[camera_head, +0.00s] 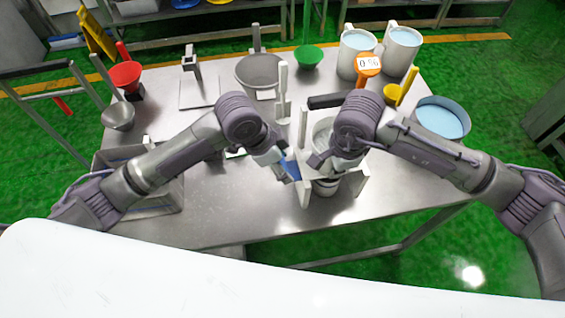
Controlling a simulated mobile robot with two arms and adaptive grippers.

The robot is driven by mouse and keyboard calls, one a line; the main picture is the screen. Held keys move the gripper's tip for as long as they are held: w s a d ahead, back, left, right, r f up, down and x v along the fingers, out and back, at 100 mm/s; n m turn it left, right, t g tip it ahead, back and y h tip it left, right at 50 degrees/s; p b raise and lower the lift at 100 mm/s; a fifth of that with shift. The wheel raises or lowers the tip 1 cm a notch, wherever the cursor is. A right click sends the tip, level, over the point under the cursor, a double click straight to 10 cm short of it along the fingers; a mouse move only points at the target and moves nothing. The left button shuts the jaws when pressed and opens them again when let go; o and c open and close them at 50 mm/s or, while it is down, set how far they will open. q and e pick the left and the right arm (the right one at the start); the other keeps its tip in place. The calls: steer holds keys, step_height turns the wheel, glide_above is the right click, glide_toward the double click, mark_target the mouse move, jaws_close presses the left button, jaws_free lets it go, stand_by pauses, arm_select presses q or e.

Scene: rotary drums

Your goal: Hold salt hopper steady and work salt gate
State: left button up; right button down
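A metal vessel (323,130), which looks like the salt hopper, sits in a white stand (305,186) near the front middle of the table. A second metal container (326,187) shows low between the stand's legs. My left gripper (288,172) is at the left side of the stand, close to a small blue part (292,169). My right gripper (316,161) is at the front of the hopper, close against it. My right arm covers much of the hopper's right side. The gate cannot be made out, and neither can the fingertips or any contact.
The steel table (230,215) has a bare front edge. A grey bucket (259,72), green funnel (307,57) and white jugs (402,50) stand behind. A blue-filled pan (441,118) is at right. A metal tray (165,205), scoop (118,116) and red funnel (125,75) are at left.

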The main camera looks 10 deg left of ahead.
arm_select(q)
steer(key=shift+s+f, duration=0.1)
jaws_close()
steer(key=shift+s+a, duration=0.4)
steer(key=shift+a, duration=0.5)
steer(key=shift+s+a, duration=0.35)
steer(key=shift+a, duration=0.5)
steer(key=o, duration=0.9)
jaws_free()
steer(key=v, duration=1.2)
